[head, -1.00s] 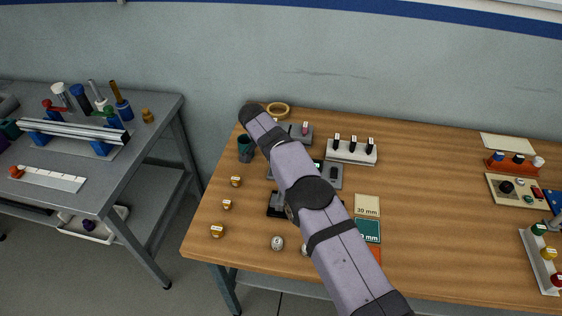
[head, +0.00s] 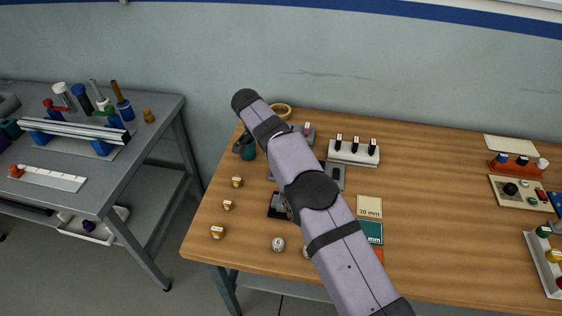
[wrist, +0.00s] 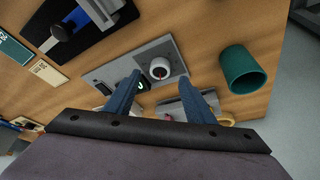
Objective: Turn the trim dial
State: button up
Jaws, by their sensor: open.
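The trim dial (wrist: 160,68) is a round white-rimmed knob with a dark top and a small red mark. It sits on a grey panel (wrist: 168,48) with a small display (wrist: 140,87) showing green light. My gripper (wrist: 159,79) is open, with its two blue fingers spread to the left and right of the dial in the wrist view. Nothing is held, and I cannot tell how high the fingertips are above the panel. In the head view the right end of the panel (head: 335,178) shows, while my arm hides the dial and the fingers.
The table's right middle is clear.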

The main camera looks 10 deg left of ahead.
jog(key=shift+v, duration=1.25)
